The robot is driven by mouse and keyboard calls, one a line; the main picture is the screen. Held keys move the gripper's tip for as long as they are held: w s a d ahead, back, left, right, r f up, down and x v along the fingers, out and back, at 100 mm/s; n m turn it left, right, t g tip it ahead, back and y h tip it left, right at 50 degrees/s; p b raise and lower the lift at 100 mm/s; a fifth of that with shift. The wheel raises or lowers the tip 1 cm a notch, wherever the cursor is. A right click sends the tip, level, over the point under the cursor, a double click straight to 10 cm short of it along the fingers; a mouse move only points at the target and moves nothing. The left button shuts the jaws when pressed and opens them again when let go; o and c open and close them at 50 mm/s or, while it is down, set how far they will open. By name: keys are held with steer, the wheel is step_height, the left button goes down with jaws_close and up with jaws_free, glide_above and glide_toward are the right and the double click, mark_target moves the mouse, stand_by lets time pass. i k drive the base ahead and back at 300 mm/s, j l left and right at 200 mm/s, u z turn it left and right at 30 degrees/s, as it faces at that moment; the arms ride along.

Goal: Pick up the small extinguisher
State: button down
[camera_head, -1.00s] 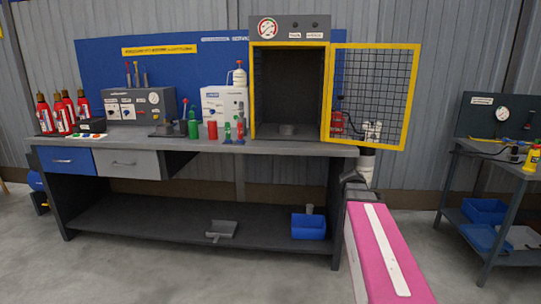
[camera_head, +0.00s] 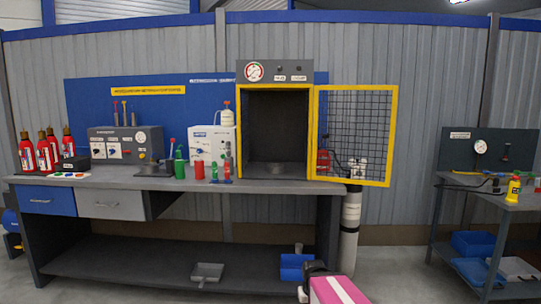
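Several red extinguishers with white labels and dark tops (camera_head: 44,152) stand upright in a group at the left end of the bench. One at the front (camera_head: 27,153) shows most fully; I cannot tell which is the small one. A red object (camera_head: 323,160) also shows behind the mesh door, partly hidden. My arm, pink with a white stripe, enters at the bottom right of centre.
The grey bench (camera_head: 110,184) carries a control box (camera_head: 125,143), green and red cylinders and a yellow-framed cabinet (camera_head: 275,130). Its mesh door (camera_head: 352,135) stands open to the right. A grey pan (camera_head: 207,272) and blue bin (camera_head: 293,267) sit below. A side table (camera_head: 483,196) stands right.

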mark_target(26, 150)
steer(key=u, duration=1.75)
